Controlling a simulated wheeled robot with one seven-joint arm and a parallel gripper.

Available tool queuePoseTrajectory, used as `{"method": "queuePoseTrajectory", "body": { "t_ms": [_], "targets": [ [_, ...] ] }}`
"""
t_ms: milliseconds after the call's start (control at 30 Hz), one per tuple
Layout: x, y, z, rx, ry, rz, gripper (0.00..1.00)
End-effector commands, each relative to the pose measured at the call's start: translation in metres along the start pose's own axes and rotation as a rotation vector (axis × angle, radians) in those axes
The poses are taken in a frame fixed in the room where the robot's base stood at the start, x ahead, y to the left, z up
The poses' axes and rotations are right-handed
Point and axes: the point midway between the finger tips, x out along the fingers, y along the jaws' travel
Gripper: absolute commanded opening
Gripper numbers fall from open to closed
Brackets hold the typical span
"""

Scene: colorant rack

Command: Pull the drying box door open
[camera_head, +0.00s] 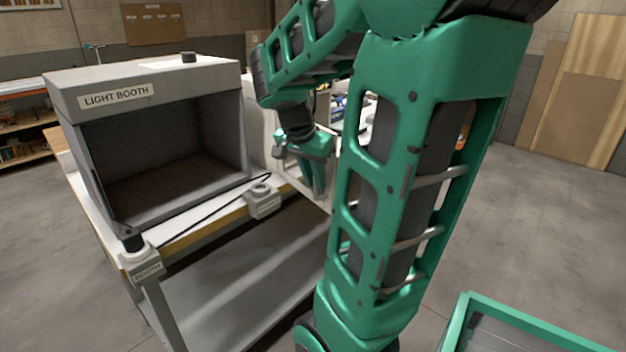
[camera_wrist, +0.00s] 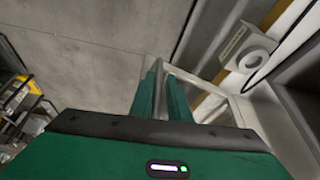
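The drying box (camera_head: 260,118) is a pale box standing right of the light booth, largely hidden behind my arm. Its door (camera_head: 322,200) has a light frame around a see-through panel and stands out from the box at an angle. In the wrist view the door frame (camera_wrist: 205,81) runs from my fingertips towards the box wall (camera_wrist: 280,135) at right. My gripper (camera_head: 318,180) is at the door's outer edge. In the wrist view my gripper (camera_wrist: 164,80) has its two green fingers close on either side of a grey upright bar, which looks like the door handle.
The light booth (camera_head: 85,98) stands open-fronted on the bench at left. A small grey holder (camera_head: 263,202) with a round top sits at the bench edge, with a black cable near it. Bare concrete floor (camera_head: 540,220) lies to the right. A green-framed container (camera_head: 520,325) is at lower right.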

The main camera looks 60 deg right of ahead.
Motion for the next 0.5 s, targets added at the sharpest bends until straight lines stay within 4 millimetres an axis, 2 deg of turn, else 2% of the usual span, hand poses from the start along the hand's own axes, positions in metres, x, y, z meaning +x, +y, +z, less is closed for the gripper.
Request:
{"method": "queuePoseTrajectory", "body": {
  "t_ms": [333,500],
  "targets": [
    [0.0,0.002,0.001,0.002,-0.003,0.005,0.28],
    [-0.012,0.002,0.001,0.002,-0.002,0.004,0.28]
  ]
}}
